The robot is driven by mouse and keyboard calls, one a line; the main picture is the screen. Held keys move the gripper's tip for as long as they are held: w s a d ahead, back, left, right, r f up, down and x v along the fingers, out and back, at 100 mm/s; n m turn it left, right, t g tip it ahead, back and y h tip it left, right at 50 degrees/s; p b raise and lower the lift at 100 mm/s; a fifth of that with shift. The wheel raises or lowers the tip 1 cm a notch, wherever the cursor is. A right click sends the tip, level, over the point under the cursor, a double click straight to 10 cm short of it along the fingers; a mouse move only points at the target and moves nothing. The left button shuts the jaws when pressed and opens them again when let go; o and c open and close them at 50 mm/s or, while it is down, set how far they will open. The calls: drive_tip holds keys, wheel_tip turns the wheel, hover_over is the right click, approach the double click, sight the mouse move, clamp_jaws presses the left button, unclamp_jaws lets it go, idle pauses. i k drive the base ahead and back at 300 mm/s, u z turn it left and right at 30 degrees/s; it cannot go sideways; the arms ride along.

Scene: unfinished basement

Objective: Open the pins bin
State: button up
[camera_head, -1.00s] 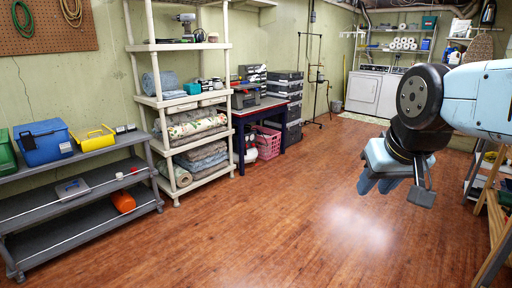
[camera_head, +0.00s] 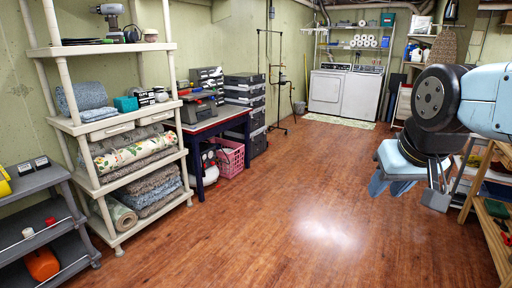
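No bin in view carries a label I can read as pins. Two small dark boxes with pale labels (camera_head: 33,165) stand on top of the grey shelf at the left. A yellow bin (camera_head: 4,184) is cut off by the left edge. The cream shelf has two shallow drawer-like fronts (camera_head: 119,130) under one of its boards. My gripper (camera_head: 388,186) hangs at the right, over the floor and far from these shelves. Its blue fingers point down with nothing visible in them. Their gap is too small to judge.
The wooden floor (camera_head: 285,205) is clear through the middle. A dark blue table (camera_head: 214,126), a pink crate (camera_head: 231,158) and stacked dark cases (camera_head: 245,105) line the left wall. A wooden rack (camera_head: 487,215) stands at the right. White washers (camera_head: 345,92) are at the back.

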sight(219, 71)
drive_tip(key=z, duration=0.15)
drive_tip(key=i, duration=3.6)
drive_tip(key=u, duration=0.25)
drive_tip(key=i, duration=1.25)
drive_tip(key=u, duration=0.5)
drive_tip(key=i, duration=1.4)
drive_tip(key=u, duration=0.45)
drive_tip(key=i, duration=0.95)
drive_tip(key=u, duration=0.15)
